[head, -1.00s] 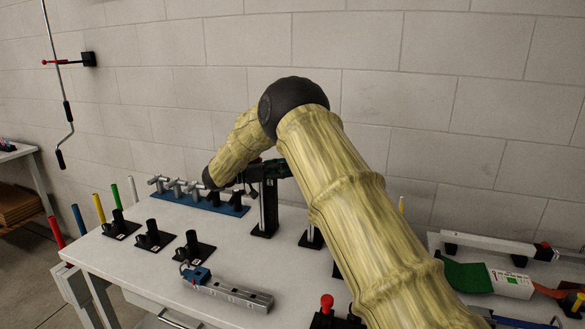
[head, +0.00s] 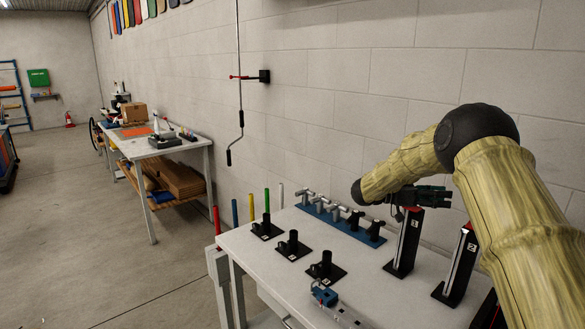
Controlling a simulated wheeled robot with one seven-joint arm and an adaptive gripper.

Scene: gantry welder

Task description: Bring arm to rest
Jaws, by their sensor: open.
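My arm comes in from the right in the head view. It bends at a dark elbow and its forearm slopes down left to a dark wrist joint over the bench.
The white bench (head: 260,250) carries a blue rack (head: 340,228) with metal and black fittings, several black stands such as one in front (head: 326,268), and a blue-ended metal bar (head: 325,294). A second post (head: 460,265) stands right. Open floor lies left, before another table (head: 165,148).

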